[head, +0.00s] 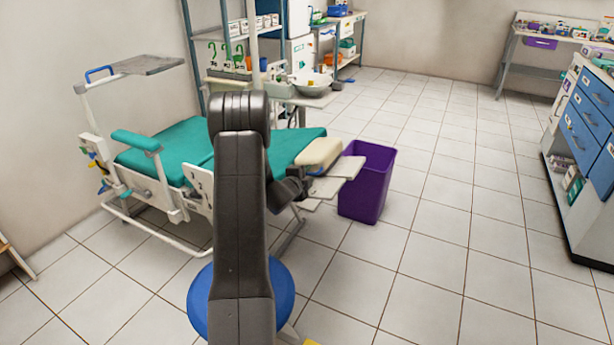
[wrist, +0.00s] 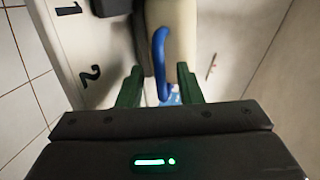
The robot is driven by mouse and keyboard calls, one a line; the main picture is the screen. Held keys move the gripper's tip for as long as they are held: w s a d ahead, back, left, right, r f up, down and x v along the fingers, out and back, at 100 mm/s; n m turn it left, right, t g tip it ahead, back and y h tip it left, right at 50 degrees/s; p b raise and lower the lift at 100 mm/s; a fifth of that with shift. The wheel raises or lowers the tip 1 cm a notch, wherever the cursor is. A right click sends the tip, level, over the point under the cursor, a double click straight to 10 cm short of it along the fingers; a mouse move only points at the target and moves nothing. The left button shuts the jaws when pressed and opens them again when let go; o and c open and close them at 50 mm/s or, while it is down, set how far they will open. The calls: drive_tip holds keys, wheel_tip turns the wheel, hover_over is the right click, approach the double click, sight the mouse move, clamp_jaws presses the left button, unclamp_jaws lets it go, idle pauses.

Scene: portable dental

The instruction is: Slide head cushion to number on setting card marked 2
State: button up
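The cream head cushion (head: 319,151) sits at the right end of the teal dental chair. In the wrist view, the cushion (wrist: 181,28) has a blue handle (wrist: 160,50) on its near side. My gripper (wrist: 158,74) is open; its green fingers stand on either side of the handle's lower part, with a gap on each side. The white setting card (wrist: 83,42) lies left of the handle, with black marks 1 and 2 visible. The handle is nearest the 2, but exact alignment cannot be told. In the head view my arm hides part of the chair and card.
A purple bin (head: 368,182) stands on the floor right of the cushion. A blue round stool seat (head: 199,301) is below my arm. A blue-drawered cabinet (head: 587,118) stands at the right. Shelves (head: 230,45) stand behind the chair. The tiled floor at centre right is clear.

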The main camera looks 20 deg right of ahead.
clamp_jaws()
drive_tip(key=shift+s+d+b, duration=0.3)
drive_tip(key=shift+b, duration=0.1)
drive_tip(key=s+d+b, duration=0.2)
drive_tip(key=s+d+r+b, duration=0.1)
drive_tip(key=s, duration=0.1)
drive_tip(key=s+d+r+b, duration=0.1)
drive_tip(key=s+d+b, duration=0.1)
drive_tip(key=shift+s+d+r+b, duration=0.15)
drive_tip(key=shift+s+d+b, duration=0.1)
drive_tip(key=shift+d+b, duration=0.1)
drive_tip(key=shift+s+d+r, duration=0.2)
drive_tip(key=shift+o, duration=0.2)
unclamp_jaws()
drive_tip(key=shift+s+d+r, duration=0.1)
drive_tip(key=shift+s+d, duration=0.05)
